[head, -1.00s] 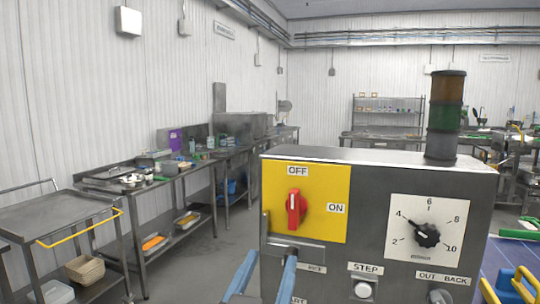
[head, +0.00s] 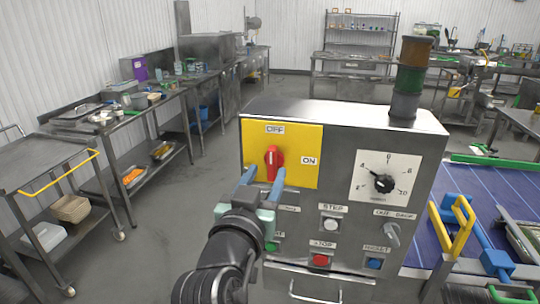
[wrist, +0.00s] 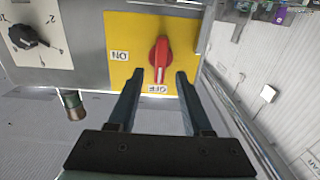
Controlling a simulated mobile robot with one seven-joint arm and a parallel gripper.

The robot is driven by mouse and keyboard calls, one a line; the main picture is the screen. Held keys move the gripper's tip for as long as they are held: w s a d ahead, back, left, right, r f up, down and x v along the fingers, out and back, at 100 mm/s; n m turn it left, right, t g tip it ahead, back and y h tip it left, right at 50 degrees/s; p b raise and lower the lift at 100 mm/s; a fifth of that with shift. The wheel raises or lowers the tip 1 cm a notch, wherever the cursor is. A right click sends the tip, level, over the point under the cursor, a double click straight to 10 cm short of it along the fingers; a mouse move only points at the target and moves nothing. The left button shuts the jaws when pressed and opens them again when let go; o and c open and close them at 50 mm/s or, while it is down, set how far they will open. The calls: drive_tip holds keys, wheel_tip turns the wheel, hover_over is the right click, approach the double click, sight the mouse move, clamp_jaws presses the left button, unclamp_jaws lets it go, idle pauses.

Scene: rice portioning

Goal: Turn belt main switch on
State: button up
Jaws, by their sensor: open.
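The belt main switch is a red knob (head: 274,160) on a yellow plate (head: 308,137) at the upper left of a grey control box. Its handle stands upright, in line with the OFF label (head: 275,129); the ON label (head: 309,161) is to its right. My gripper (head: 264,176) is open and empty, with its blue fingers pointing at the plate. The wrist view, turned upside down, shows the red knob (wrist: 160,54) between and just beyond the fingertips of my gripper (wrist: 159,75). I cannot tell whether a finger touches it.
The control box (head: 345,130) also carries a numbered dial (head: 383,183), several buttons and a signal tower (head: 410,78). A blue conveyor (head: 480,195) with a yellow handle lies right. A cart (head: 45,165) and steel benches stand left. The floor between is clear.

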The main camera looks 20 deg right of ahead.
sight(271, 163)
drive_tip(key=shift+p+x, duration=0.55)
drive_tip(key=shift+x, duration=1.55)
clamp_jaws()
